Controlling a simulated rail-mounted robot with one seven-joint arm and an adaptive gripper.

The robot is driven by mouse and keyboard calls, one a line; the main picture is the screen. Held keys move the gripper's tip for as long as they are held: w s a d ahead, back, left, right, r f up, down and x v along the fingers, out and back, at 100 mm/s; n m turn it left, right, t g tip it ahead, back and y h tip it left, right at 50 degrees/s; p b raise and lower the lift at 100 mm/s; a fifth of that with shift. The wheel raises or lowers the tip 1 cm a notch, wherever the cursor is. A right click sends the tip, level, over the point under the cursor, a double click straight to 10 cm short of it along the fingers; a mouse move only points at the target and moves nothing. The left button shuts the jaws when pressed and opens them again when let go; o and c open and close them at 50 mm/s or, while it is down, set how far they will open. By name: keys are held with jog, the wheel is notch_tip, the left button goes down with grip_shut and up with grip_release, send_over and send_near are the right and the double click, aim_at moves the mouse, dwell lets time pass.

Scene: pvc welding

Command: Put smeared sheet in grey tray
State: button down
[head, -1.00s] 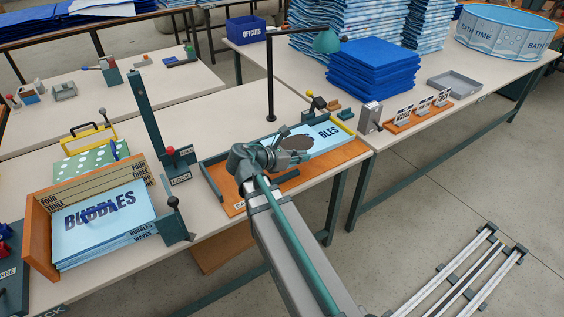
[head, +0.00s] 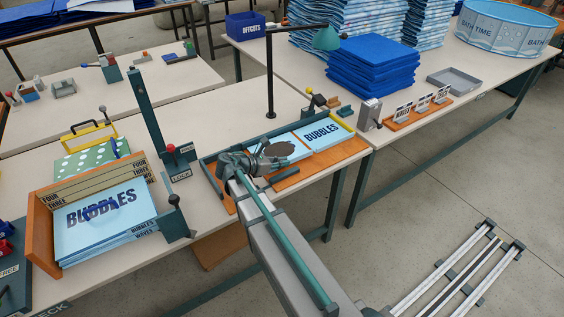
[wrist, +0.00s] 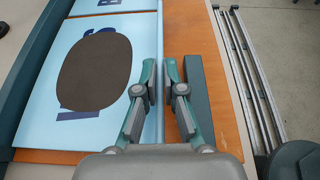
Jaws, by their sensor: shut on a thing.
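The smeared sheet (head: 281,149) is light blue with a dark brown oval smear over its lettering. It lies on the orange board, left of a clean BUBBLES sheet (head: 324,135). The wrist view shows the smeared sheet (wrist: 95,72) large, with the smear hiding most of its print. My gripper (wrist: 161,85) is shut on the near edge of this sheet, one finger on each side. In the head view my gripper (head: 284,160) is low over the board's front side. The grey tray (head: 453,79) stands empty on the far right table.
The orange board (head: 335,155) has dark rails. A black lamp post (head: 270,75) stands behind it. A metal box (head: 369,114), a rack of labels (head: 418,113) and a blue stack (head: 372,68) stand toward the tray. A sheet bin (head: 40,240) is at left.

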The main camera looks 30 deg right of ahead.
jog(key=shift+f, duration=0.15)
jog(key=c, duration=1.3)
grip_release()
jog(key=shift+f, duration=0.1)
jog(key=shift+f+b, duration=0.15)
jog(key=shift+b, duration=0.2)
jog(key=shift+f+b, duration=0.15)
jog(key=shift+b, duration=0.2)
jog(key=v, duration=1)
jog(key=shift+b, duration=0.3)
jog(key=shift+s+a+r, duration=0.15)
jog(key=shift+a+r, duration=0.2)
jog(key=shift+a, duration=0.05)
jog(key=shift+c, duration=1.1)
